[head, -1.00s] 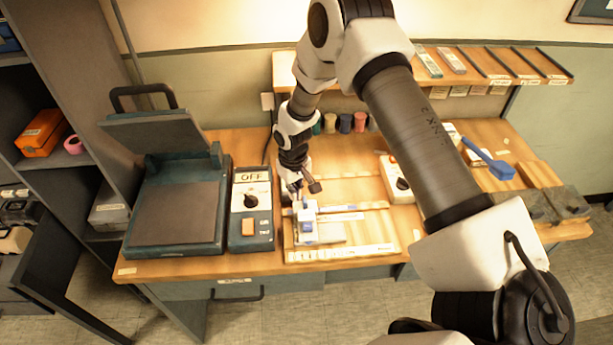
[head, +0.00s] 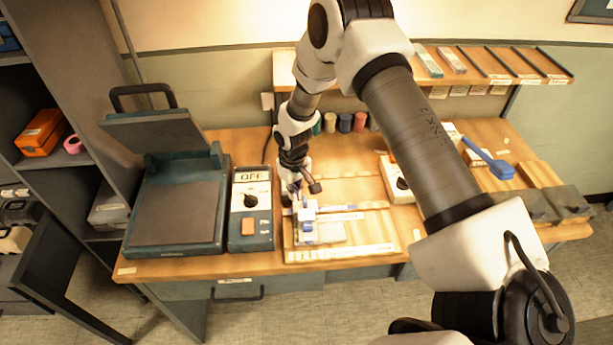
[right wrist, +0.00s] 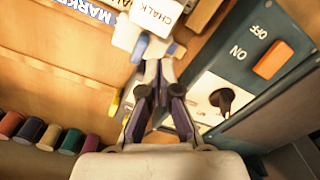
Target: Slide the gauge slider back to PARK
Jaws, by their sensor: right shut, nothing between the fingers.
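A small white and blue block (head: 307,211), which looks like the gauge slider, sits at the left end of the wooden board on the bench. It also shows in the right wrist view (right wrist: 142,46), just beyond my fingertips. My right gripper (head: 297,201) is low over the board's left edge, close against the block. In the right wrist view the fingers (right wrist: 158,72) are closed together and empty. I cannot tell whether they touch the block. A white label reading CHALK (right wrist: 157,14) is beside it; I cannot make out a PARK mark. My left gripper is out of view.
A control box (head: 251,240) with an OFF sign, black knob and orange switch stands just left of the board. A teal press (head: 140,244) is further left. Several coloured spools (head: 345,122) stand behind. A blue-handled tool (head: 500,170) lies at the right.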

